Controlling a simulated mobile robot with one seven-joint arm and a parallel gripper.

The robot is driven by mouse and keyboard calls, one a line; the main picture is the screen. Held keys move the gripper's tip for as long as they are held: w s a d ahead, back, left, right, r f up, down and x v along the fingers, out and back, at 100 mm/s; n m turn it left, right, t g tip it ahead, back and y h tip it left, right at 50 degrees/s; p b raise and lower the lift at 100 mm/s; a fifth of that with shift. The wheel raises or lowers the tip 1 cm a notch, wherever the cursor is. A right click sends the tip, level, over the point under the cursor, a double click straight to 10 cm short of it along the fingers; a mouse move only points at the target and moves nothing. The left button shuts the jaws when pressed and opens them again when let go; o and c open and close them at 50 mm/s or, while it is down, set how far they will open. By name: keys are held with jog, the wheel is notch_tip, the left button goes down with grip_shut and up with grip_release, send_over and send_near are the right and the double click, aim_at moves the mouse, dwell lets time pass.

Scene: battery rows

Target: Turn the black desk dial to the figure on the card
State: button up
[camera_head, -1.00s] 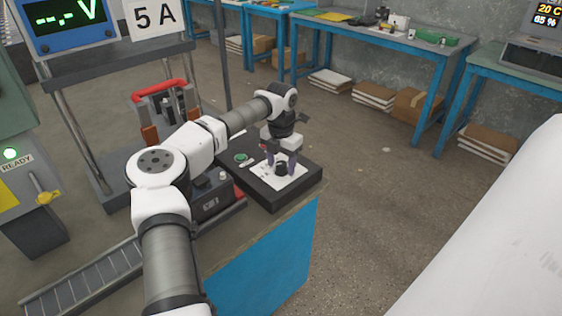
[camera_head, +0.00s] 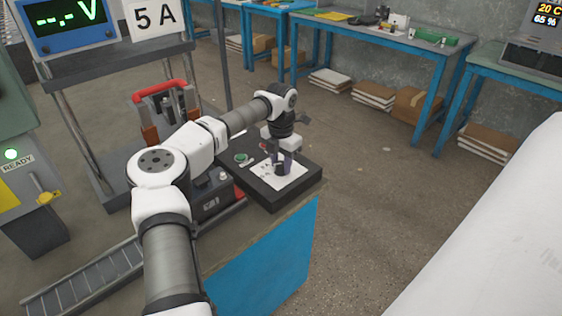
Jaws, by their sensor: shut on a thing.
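The black desk dial (camera_head: 280,170) sits on a white plate (camera_head: 292,178) on a dark control desk (camera_head: 272,198). My gripper (camera_head: 283,163) points down over the dial, its fingers shut on it. The fingers and wrist hide part of the dial, and its pointer and the plate's marks are too small to read. The white card (camera_head: 155,18) at the top left reads "5 A".
A green button (camera_head: 240,157) and a red part sit on the desk left of my gripper. A blue meter (camera_head: 68,25) shows "--.- V". Open floor lies right of the desk.

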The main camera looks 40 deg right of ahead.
aim_at(281, 164)
jog(key=m+p, duration=0.1)
jog(key=m, duration=0.2)
jog(key=shift+m, duration=0.4)
jog(key=shift+m+p, duration=0.4)
jog(key=shift+m, duration=1.5)
jog(key=o, duration=1)
notch_tip(281, 164, up, 14)
jog(key=b, duration=0.1)
jog(key=shift+b, duration=0.35)
jog(key=shift+f, duration=0.1)
